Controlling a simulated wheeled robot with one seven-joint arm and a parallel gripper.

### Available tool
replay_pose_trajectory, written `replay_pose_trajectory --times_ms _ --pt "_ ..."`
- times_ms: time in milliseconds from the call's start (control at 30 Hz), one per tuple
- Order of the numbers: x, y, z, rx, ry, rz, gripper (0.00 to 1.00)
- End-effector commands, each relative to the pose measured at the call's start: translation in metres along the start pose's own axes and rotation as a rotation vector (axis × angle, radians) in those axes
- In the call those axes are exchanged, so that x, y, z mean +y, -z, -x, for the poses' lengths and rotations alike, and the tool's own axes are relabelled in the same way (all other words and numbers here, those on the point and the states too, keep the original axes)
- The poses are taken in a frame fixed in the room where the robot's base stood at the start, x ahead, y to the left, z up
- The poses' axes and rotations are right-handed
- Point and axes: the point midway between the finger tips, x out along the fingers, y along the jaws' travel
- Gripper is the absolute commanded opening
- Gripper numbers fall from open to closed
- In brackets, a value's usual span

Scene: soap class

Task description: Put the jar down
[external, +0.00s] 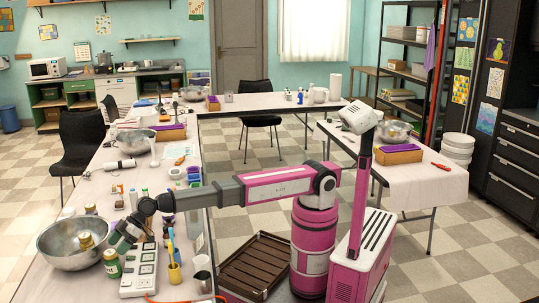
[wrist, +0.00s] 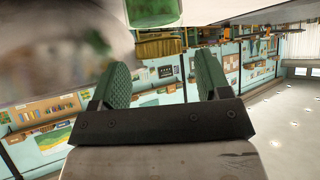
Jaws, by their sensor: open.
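A similar jar (external: 86,241) shows inside the bowl. My gripper (external: 118,240) is low over the table between the bowl's right side and the white power strip, close to the jars. In the wrist view my gripper (wrist: 161,80) has its two green fingers apart with nothing between them. A green object with a pale edge (wrist: 153,10) shows beyond the fingertips; I cannot tell which jar it is.
A white power strip (external: 140,272) lies right of the front jar. A yellow cup with brushes (external: 174,272) and a metal cup (external: 202,281) stand farther right. Several small bottles and jars crowd the table behind my gripper. Little free room is left around it.

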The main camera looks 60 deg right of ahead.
Motion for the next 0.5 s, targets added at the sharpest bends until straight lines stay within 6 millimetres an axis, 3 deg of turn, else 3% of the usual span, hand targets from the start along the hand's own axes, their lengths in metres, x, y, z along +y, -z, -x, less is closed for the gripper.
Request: replay_pose_trajectory --times_ms 267,500 --pt "0.002 0.005 -0.040 -0.001 0.000 0.000 0.70" --pt "0.002 0.004 -0.044 0.000 0.000 0.000 0.70"
